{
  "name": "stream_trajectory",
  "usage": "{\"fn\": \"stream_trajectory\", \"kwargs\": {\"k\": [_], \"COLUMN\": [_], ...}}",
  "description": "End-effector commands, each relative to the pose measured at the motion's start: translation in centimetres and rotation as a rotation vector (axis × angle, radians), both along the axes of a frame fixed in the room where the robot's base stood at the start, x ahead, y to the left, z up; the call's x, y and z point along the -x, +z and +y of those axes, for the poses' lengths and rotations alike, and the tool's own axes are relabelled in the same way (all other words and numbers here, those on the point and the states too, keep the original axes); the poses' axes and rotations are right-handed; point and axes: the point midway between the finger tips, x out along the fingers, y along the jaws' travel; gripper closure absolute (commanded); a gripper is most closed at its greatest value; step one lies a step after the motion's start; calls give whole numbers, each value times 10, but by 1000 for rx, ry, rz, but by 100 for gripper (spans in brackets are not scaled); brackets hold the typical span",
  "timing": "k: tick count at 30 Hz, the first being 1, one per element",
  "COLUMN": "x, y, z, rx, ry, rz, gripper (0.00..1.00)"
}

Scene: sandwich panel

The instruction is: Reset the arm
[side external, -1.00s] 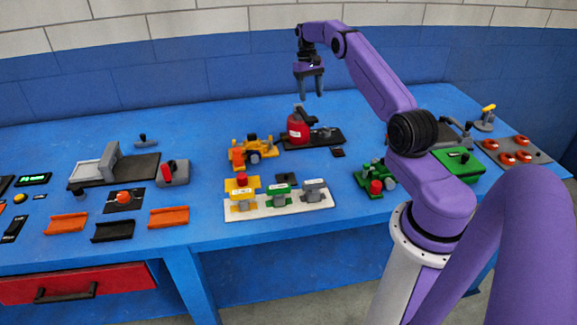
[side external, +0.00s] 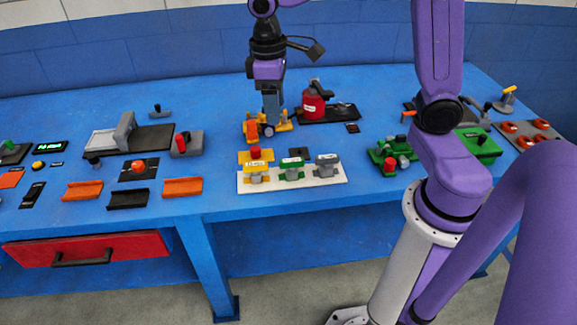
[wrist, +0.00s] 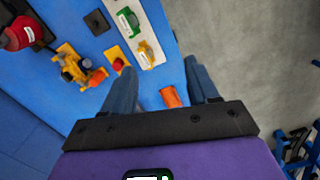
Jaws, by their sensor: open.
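My gripper (side external: 270,120) hangs pointing down over the blue table (side external: 215,140) in the side view. Its fingers overlap the yellow-orange clamp device (side external: 252,131) there; I cannot tell from that view how high above it they are. In the wrist view the two fingers of my gripper (wrist: 160,85) are spread wide apart with nothing held between them. An orange tray (wrist: 170,97) shows beyond the gap. The yellow-orange device (wrist: 75,68) lies to the left of the fingers in that view.
A white strip with yellow, green and grey blocks (side external: 330,178) lies at the table's front. A red canister (side external: 313,104) stands behind right. Green devices (side external: 392,156) sit right. Orange and black trays (side external: 182,187) line the front left. A red drawer (side external: 130,247) hangs below.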

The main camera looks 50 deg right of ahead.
Motion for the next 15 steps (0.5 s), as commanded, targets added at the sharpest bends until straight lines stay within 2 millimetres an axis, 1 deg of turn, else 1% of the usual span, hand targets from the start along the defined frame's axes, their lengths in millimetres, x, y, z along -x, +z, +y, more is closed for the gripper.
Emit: {"fn": "stream_trajectory", "kwargs": {"k": [1,2,3,5,6,8,9,12,15], "x": [24,37,54,81,98,123,138,170,193], "y": [2,1,1,-1,-2,-5,-8,-15,-21], "z": [9,13,17,21,22,22,20,13,6], "rx": [-7,-10,-15,-23,-28,-37,-42,-57,-67], "ry": [59,90,133,197,240,304,345,432,496], "rz": [-9,-12,-18,-25,-29,-35,-39,-47,-50], "gripper": [41,41,41,41,41,41,41,41,41]}}
